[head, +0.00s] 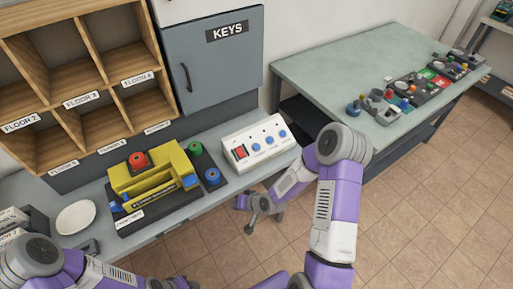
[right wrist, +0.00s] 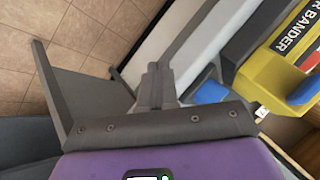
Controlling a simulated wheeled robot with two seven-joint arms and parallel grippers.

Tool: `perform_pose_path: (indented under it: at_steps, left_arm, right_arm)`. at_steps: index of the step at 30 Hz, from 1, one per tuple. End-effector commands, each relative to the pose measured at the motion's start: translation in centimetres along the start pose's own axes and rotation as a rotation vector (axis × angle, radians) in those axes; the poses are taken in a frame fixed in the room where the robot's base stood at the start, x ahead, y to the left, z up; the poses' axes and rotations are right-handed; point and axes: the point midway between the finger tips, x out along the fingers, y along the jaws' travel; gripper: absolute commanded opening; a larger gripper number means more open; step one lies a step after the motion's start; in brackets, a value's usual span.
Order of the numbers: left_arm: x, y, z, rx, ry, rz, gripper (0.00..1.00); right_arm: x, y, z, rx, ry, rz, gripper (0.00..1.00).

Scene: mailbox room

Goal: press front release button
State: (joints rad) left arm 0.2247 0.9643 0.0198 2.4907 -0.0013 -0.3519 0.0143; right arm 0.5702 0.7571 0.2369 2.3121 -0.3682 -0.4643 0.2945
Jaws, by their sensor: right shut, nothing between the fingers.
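The yellow bander (head: 160,172) stands on the counter with a red knob (head: 138,161) on top and dark lettering on its front. A small blue piece (head: 188,182) sits at its front right end and another blue piece (head: 116,206) at its left end. In the right wrist view the bander (right wrist: 272,62) is at the right, with blue parts (right wrist: 209,92) beside it. I cannot tell which part is the front release button. My right gripper (head: 243,208) is shut and empty, in front of the counter edge, apart from the bander; its fingers (right wrist: 157,82) show closed. My left gripper is out of view.
A white box (head: 258,155) with a red switch and blue knobs stands right of the bander. Green (head: 195,148) and blue (head: 212,176) knobs stand between them. A white plate (head: 76,217) lies at the left. Open floor (head: 420,225) is at the right.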

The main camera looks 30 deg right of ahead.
Motion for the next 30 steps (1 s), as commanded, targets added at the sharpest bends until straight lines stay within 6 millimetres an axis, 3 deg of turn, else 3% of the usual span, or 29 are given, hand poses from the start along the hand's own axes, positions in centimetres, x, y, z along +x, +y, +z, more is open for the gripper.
perform_pose_path:
  at_steps: [1,6,9,12,18,30]
  left_arm:
    - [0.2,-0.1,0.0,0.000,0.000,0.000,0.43]
    - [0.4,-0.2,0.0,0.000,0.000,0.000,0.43]
    - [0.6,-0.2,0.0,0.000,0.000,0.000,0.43]
    - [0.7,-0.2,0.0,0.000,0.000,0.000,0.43]
    - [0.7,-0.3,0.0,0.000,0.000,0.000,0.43]
    - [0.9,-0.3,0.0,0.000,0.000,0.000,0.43]
  right_arm:
    - [-0.9,0.3,-3.5,0.011,0.087,-0.023,0.00]
    - [-5.1,0.8,-13.0,0.009,0.324,-0.100,0.00]
    - [-8.2,1.2,-17.4,-0.009,0.440,-0.133,0.00]
    - [-10.8,1.3,-20.5,-0.032,0.521,-0.157,0.00]
    - [-13.5,1.4,-23.1,-0.059,0.593,-0.177,0.00]
    - [-13.5,1.5,-23.2,-0.061,0.596,-0.179,0.00]
